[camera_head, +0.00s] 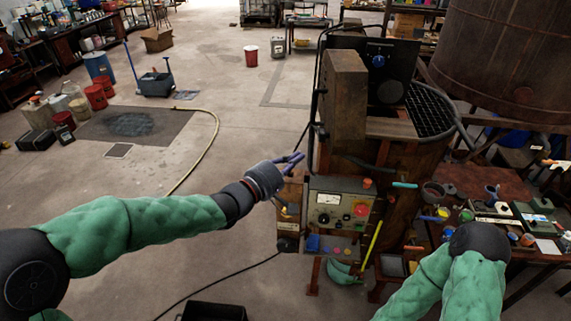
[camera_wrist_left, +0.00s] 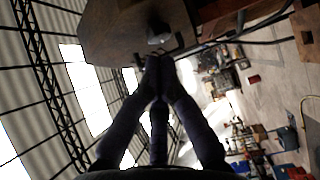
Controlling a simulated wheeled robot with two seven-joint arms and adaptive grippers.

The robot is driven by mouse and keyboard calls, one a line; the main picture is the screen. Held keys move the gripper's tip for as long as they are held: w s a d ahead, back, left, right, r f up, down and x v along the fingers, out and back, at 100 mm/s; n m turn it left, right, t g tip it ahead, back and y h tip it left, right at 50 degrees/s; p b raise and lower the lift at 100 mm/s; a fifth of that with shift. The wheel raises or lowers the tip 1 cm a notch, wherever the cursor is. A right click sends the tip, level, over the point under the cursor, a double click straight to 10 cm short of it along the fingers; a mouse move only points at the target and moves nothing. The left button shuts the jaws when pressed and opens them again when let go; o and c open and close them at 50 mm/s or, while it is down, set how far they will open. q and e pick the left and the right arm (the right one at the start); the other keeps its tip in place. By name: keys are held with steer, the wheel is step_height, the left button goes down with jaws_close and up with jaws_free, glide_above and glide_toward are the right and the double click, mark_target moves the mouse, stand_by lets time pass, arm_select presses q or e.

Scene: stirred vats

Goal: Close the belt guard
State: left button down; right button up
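A tall brown box-like cover (camera_head: 343,95), which looks like the belt guard, stands at the near left of the vat top beside a dark panel with a blue knob (camera_head: 378,61). I cannot tell how far open it is. My left gripper (camera_head: 298,158) is left of the vat stand, below and left of the cover. In the left wrist view its fingers (camera_wrist_left: 159,62) meet at their tips, with nothing visible between them. A brown surface (camera_wrist_left: 115,35) with a small dark knob (camera_wrist_left: 158,38) lies just beyond the tips.
A control box (camera_head: 338,208) with a red button is on the stand below the vat. A dark pipe (camera_head: 316,100) runs beside the cover. A cluttered bench (camera_head: 480,185) is at right; a large rusty tank (camera_head: 505,60) stands behind. Floor at left is mostly clear, with a hose (camera_head: 213,140).

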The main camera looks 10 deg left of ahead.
mark_target(331, 145)
arm_select(q)
steer(key=w+d, duration=0.1)
steer(key=d, duration=0.1)
steer(key=w+d+p, duration=0.1)
steer(key=d, duration=0.1)
steer(key=w+d, duration=0.1)
steer(key=d, duration=0.1)
steer(key=shift+w+d, duration=0.1)
steer(key=shift+w, duration=0.2)
